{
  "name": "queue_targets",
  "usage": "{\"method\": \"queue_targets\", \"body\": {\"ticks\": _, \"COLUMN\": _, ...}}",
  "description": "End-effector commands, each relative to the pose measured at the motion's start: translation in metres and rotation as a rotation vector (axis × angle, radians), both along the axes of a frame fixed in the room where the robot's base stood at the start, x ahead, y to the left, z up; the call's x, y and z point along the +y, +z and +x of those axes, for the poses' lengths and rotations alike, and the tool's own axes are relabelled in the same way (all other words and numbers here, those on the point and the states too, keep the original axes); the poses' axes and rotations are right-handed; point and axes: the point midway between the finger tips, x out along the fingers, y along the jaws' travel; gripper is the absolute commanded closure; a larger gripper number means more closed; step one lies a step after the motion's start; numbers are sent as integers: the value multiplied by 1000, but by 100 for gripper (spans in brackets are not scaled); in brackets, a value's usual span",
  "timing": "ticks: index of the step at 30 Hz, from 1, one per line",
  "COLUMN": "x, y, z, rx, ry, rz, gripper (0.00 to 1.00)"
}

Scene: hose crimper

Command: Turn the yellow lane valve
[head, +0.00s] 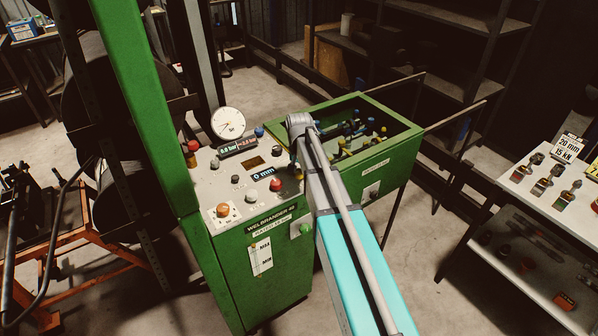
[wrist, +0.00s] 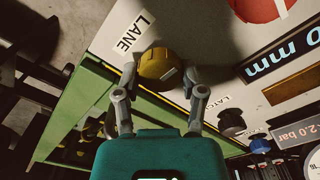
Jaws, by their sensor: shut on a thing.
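The yellow lane valve (wrist: 159,68) is a round yellow knob on the pale panel in the wrist view, beside a white label reading LANE (wrist: 134,32). My gripper (wrist: 161,78) is shut on it, with one grey finger on each side of the knob. In the head view my arm reaches over the right side of the green machine's control panel (head: 240,188).
A dark knob (wrist: 232,122) and a blue knob (wrist: 260,145) sit near the valve. The panel also has a 0 mm display (head: 263,172), a round gauge (head: 228,123) and an orange button (head: 222,210). A green open bin (head: 383,158) adjoins on the right.

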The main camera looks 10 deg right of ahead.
Motion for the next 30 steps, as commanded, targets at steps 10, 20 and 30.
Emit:
{"method": "queue_targets", "body": {"ticks": 10, "x": 0, "y": 0, "z": 0, "rx": 0, "ry": 1, "rz": 0, "gripper": 34}}
{"method": "queue_targets", "body": {"ticks": 20, "x": 0, "y": 0, "z": 0, "rx": 0, "ry": 0, "rz": 0, "gripper": 12}}
{"method": "queue_targets", "body": {"ticks": 30, "x": 0, "y": 0, "z": 0, "rx": 0, "ry": -15, "rz": 0, "gripper": 12}}
